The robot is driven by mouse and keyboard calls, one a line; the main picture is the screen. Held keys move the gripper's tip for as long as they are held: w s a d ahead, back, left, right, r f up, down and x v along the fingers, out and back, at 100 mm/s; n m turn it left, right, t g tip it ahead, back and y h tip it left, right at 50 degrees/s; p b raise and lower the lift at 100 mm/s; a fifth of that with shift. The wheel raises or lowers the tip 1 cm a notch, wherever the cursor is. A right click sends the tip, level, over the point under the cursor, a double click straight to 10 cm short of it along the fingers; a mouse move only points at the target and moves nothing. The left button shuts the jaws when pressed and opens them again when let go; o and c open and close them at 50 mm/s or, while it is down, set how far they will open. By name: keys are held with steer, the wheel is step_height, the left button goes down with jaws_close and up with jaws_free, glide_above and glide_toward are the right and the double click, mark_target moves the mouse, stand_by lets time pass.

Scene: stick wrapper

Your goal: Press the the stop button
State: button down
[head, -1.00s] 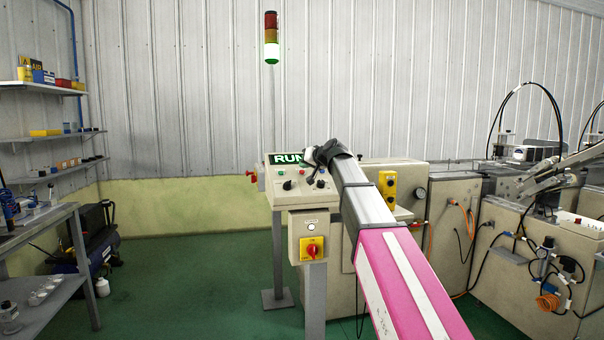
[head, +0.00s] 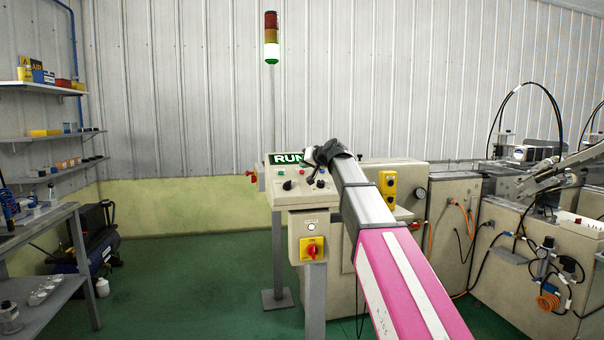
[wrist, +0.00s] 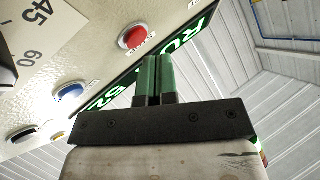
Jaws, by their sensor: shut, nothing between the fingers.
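The cream control panel (head: 297,199) stands in the middle of the head view, with a green RUN display at its top. My gripper (head: 312,173) is over the panel's upper right part and hides some of it. In the wrist view, a round red button (wrist: 132,37) in a pale ring sits on the panel; the small label beside it is hard to read. My gripper (wrist: 153,60) shows two green fingers, shut together and empty. Their tips are close to the red button, just right of and below it in the picture. I cannot tell whether they touch.
A blue button (wrist: 70,92) is further along the panel. Below the panel is a box with a red and yellow rotary switch (head: 312,248). The signal tower (head: 271,38) is lit green.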

steer(key=shift+w+f, duration=0.1)
steer(key=shift+f, duration=0.05)
stand_by(0.4)
steer(key=shift+w+f, duration=0.1)
steer(key=shift+f, duration=0.1)
steer(key=shift+w+a+f, duration=0.1)
steer(key=shift+w+f, duration=0.05)
steer(key=shift+f, duration=0.2)
stand_by(0.8)
steer(key=shift+r, duration=0.15)
steer(key=shift+s+r, duration=0.35)
steer(key=shift+r, duration=0.2)
steer(key=shift+r, duration=0.1)
steer(key=shift+s+d+r, duration=0.15)
steer(key=shift+s+r, duration=0.25)
steer(key=shift+r, duration=0.3)
steer(key=shift+s+d+r, duration=0.1)
steer(key=shift+s+r, duration=0.25)
steer(key=shift+r, duration=0.4)
steer(key=shift+s+d+r, duration=0.15)
steer(key=shift+s+r, duration=0.25)
steer(key=shift+r, duration=0.3)
